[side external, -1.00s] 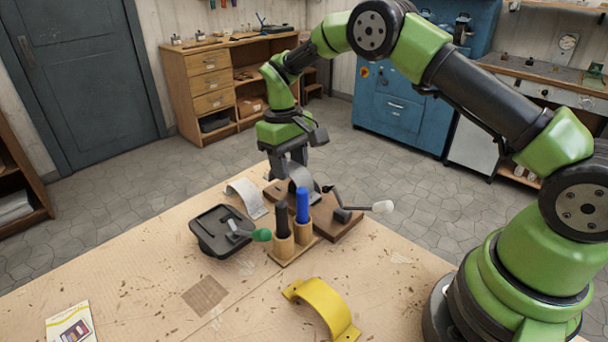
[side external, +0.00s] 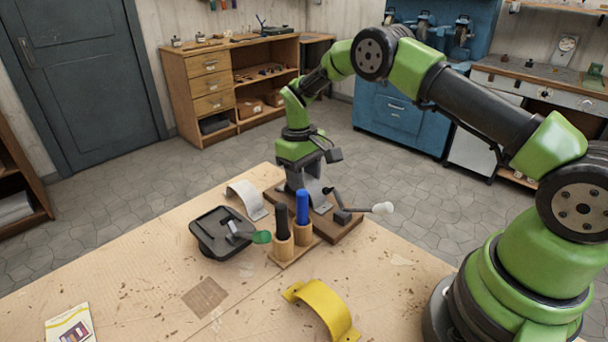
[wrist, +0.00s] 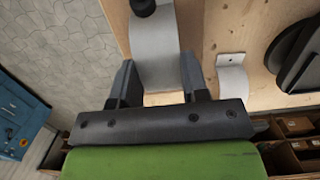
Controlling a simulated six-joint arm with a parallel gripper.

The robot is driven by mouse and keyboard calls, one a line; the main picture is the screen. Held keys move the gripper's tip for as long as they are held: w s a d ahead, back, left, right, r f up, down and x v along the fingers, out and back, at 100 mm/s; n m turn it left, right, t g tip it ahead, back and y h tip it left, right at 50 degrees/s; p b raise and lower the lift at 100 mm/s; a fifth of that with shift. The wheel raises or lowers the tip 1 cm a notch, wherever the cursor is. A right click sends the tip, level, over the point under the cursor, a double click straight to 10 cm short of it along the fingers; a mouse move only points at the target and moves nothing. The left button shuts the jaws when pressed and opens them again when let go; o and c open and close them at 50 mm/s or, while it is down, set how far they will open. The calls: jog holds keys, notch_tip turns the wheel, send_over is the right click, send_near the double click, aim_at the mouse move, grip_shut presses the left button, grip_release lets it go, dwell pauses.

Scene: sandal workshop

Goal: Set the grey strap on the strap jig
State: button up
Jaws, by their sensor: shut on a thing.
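The grey strap (side external: 314,190) is an arched band with a flat foot, over the brown wooden board of the strap jig (side external: 338,229). My gripper (side external: 298,184) is shut on it from above; the strap (wrist: 154,45) shows between the fingers (wrist: 160,82) in the wrist view. The strap's foot appears low at the board, but whether it rests fully on it I cannot tell. The jig's lever has a white knob (side external: 383,208) and points right. The strap's far side is hidden behind my fingers and the pens.
A whiter strap (side external: 247,199) stands left of the jig. A black tray (side external: 212,240) with a green-handled tool is at left. A wooden holder (side external: 290,254) with black and blue pens stands in front. A yellow strap (side external: 322,304) lies nearer.

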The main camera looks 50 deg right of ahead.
jog(key=o, duration=1)
jog(key=shift+c, duration=0.2)
notch_tip(320, 180, up, 20)
jog(key=s+a+t, duration=0.2)
jog(key=s+a+r+m+t, duration=0.1)
jog(key=s+a+r+t, duration=0.1)
jog(key=s+r, duration=0.5)
jog(key=s+a+m+t+y, duration=0.1)
jog(key=s+t, duration=0.1)
jog(key=s, duration=0.6)
jog(key=s+a+f+m+t+y, duration=0.1)
jog(key=s+m+t, duration=0.1)
jog(key=s, duration=0.6)
jog(key=shift+s+a+t, duration=0.3)
jog(key=shift+s+a, duration=0.05)
jog(key=shift+s, duration=0.05)
